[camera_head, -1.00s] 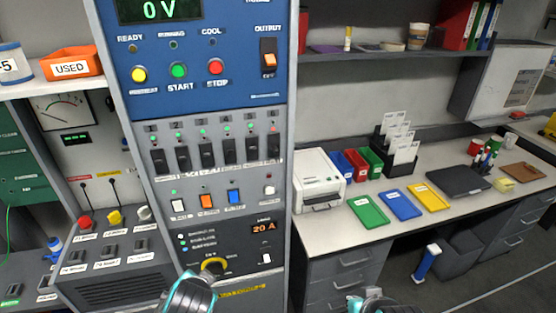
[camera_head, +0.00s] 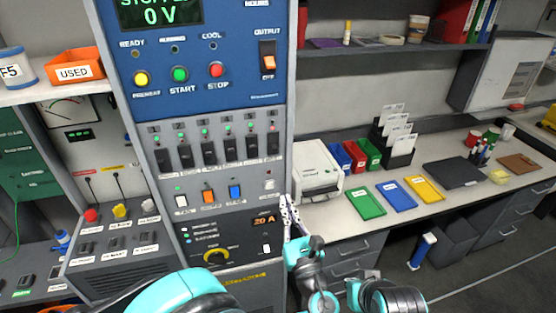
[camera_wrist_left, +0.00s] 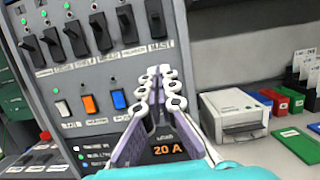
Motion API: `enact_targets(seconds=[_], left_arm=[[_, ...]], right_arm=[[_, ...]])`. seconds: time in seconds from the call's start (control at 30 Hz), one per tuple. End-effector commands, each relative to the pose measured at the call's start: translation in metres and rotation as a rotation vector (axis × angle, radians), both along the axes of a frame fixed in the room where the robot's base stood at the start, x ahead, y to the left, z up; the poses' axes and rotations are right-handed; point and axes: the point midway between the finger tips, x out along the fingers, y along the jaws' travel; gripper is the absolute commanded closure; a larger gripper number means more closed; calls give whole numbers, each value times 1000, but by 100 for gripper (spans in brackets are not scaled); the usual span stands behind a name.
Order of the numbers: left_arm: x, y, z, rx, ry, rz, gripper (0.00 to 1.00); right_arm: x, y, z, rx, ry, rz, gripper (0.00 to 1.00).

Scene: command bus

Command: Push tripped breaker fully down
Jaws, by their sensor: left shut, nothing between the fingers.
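A row of several black breakers runs across the grey panel. The rightmost breaker (camera_head: 273,145) has a red light above it; the others have green lights. In the left wrist view this breaker (camera_wrist_left: 155,18) is at the top, above a label reading MAST. Whether its lever sits lower or higher than the others is hard to tell. My left gripper (camera_head: 285,203) is shut and empty, below and slightly right of that breaker, by the panel's right edge. In the left wrist view its fingertips (camera_wrist_left: 160,74) are together below the breaker, apart from it. My right gripper is not in view.
White, orange and blue switches (camera_head: 208,196) and a 20 A display (camera_head: 264,220) lie below the breakers. A white printer (camera_head: 318,172) stands on the counter right of the panel. Coloured trays (camera_head: 396,200) lie further right. The space in front of the breakers looks clear.

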Motion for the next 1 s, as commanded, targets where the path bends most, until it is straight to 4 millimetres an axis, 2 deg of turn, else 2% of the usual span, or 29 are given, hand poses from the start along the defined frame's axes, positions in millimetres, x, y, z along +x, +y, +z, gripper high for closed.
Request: enact_targets(seconds=[0.47, 0.57, 0.9, 1.0], left_arm=[[4, -1, 3, 16, -7, 1, 100], [15, 2, 6, 16, -6, 3, 100], [82, 21, 23, 15, -6, 3, 100], [94, 24, 33, 15, -6, 0, 100]], right_arm=[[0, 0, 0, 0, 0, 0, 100], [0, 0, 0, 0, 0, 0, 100], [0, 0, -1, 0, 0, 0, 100], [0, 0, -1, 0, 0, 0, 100]])
